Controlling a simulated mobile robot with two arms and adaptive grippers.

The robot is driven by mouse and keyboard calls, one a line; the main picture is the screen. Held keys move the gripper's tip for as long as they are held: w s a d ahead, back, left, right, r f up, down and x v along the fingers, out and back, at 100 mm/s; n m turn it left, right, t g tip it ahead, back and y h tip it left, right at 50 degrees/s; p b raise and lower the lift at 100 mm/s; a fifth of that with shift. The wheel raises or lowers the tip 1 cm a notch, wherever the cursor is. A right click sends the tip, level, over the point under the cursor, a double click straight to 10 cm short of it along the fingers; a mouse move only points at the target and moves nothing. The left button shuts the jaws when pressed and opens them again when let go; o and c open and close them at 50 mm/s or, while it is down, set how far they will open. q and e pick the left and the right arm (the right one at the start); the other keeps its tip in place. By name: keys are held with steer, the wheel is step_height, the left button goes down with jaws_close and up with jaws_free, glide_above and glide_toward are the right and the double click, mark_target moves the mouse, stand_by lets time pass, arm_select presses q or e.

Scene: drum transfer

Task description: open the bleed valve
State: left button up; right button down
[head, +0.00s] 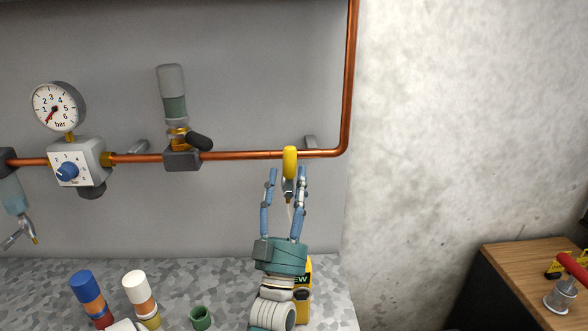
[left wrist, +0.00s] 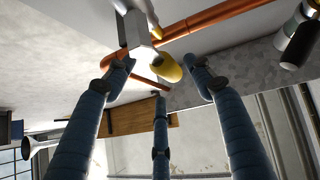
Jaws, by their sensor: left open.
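The bleed valve appears to be the small fitting with a yellow handle (head: 290,161) on the copper pipe, left of the pipe's upward bend. A small nozzle hangs below it. The yellow handle also shows in the left wrist view (left wrist: 166,68). My left gripper (head: 287,174) is open, its fingers pointing up, with fingertips on either side of the handle's lower part in the head view. In the left wrist view the fingers (left wrist: 163,82) spread around the handle, and I see no clear contact. My right gripper is not in view.
Blue (head: 88,292) and white-capped (head: 138,290) containers stand on the counter below. A wooden table (head: 530,275) is at right.

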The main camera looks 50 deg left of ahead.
arm_select(q)
steer(key=v, duration=0.8)
steer(key=shift+d+f, duration=0.15)
